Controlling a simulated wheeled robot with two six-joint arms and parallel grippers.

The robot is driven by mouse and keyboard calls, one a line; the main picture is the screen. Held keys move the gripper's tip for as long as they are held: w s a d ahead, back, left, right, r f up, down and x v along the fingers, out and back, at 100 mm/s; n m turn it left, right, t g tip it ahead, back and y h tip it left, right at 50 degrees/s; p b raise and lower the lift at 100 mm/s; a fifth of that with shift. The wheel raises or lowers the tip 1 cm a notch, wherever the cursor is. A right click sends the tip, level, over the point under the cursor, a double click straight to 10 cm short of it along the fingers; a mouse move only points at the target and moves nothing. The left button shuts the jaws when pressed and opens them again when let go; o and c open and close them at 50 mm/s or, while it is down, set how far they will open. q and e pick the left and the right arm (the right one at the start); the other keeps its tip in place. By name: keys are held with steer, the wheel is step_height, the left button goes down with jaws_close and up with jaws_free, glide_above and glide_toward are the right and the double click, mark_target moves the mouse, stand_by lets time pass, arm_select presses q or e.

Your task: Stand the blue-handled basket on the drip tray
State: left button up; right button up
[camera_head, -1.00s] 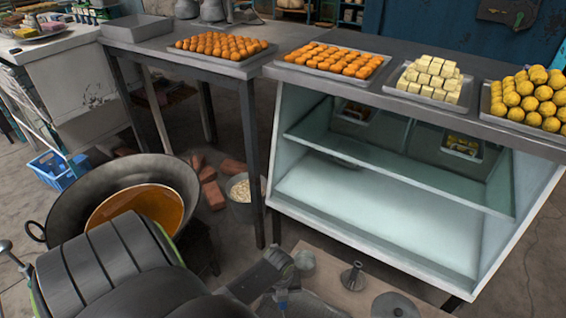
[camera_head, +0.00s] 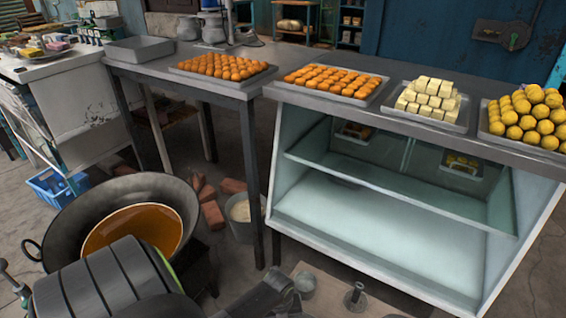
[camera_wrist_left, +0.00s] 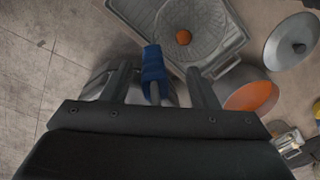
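In the left wrist view, a blue handle (camera_wrist_left: 153,65) with a metal rod below it stands between the two fingers of my left gripper (camera_wrist_left: 162,80). The fingers are apart, with gaps on both sides of the handle. My gripper body hides the rod's lower end, so I cannot tell how the basket is placed. A grey rectangular tray (camera_wrist_left: 128,12), which looks like the drip tray, lies ahead. It has a round, ridged area (camera_wrist_left: 205,22) with an orange ball (camera_wrist_left: 183,37) on it. Basket and tray cannot be made out in the head view. My right gripper is in neither view.
The head view shows a large wok (camera_head: 60,225), a glass-fronted counter (camera_head: 390,225) with sweets on top, and a side table (camera_head: 135,75). Bare floor is at the wrist view's left.

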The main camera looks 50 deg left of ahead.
arm_select(q)
steer(key=shift+s+r, duration=0.1)
steer(key=shift+r, duration=0.25)
step_height(320, 180, up, 17)
steer(key=p, duration=0.2)
steer(key=shift+s+a+f, duration=0.2)
steer(key=shift+s+a, duration=0.15)
steer(key=shift+s, duration=0.05)
stand_by(0.3)
